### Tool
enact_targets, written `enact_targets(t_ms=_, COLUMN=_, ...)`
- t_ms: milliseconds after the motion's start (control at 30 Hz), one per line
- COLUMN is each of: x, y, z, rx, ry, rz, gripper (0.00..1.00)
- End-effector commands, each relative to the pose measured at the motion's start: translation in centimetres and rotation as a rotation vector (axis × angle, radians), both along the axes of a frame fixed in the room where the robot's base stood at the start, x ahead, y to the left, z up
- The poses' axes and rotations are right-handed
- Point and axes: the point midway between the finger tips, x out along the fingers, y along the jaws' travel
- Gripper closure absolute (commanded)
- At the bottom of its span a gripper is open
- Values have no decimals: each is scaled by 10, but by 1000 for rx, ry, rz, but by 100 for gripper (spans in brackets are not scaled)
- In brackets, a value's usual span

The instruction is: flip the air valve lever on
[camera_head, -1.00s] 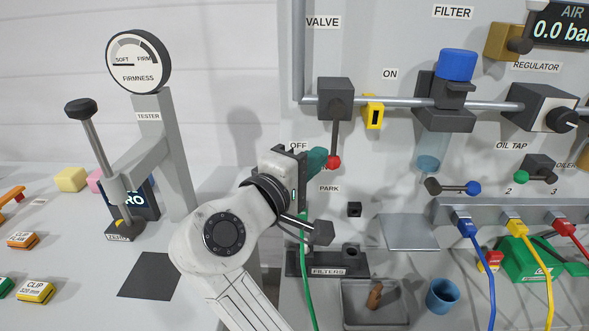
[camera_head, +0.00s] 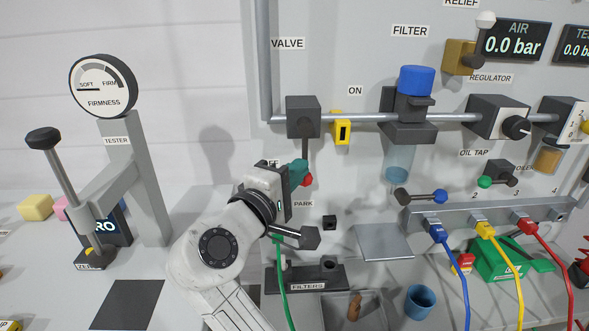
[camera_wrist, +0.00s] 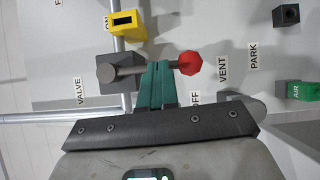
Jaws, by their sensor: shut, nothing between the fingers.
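The air valve (camera_head: 303,117) is a dark box on the pipe. Its lever hangs down from it and ends in a red knob (camera_head: 307,181). In the wrist view, the valve box (camera_wrist: 120,70) is left of the fingers and the red knob (camera_wrist: 190,63) is right of them. My gripper (camera_head: 299,172) is shut and empty, its teal fingertips at the lever's left side, just above the knob. In the wrist view, the fingertips (camera_wrist: 157,66) meet the lever rod between box and knob; whether they touch cannot be told.
A yellow bracket (camera_head: 341,129) sits on the pipe right of the valve, below the ON label (camera_head: 355,91). The OFF label is partly hidden by my gripper. The air display (camera_head: 517,41) reads 0.0 bar.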

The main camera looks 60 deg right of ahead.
Motion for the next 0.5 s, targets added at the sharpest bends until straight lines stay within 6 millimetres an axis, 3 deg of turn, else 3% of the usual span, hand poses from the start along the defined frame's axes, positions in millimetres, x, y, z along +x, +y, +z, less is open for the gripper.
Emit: enact_targets(t_ms=500, x=-5, y=-4, z=-1, rx=-82, ry=109, rz=-1, gripper=100)
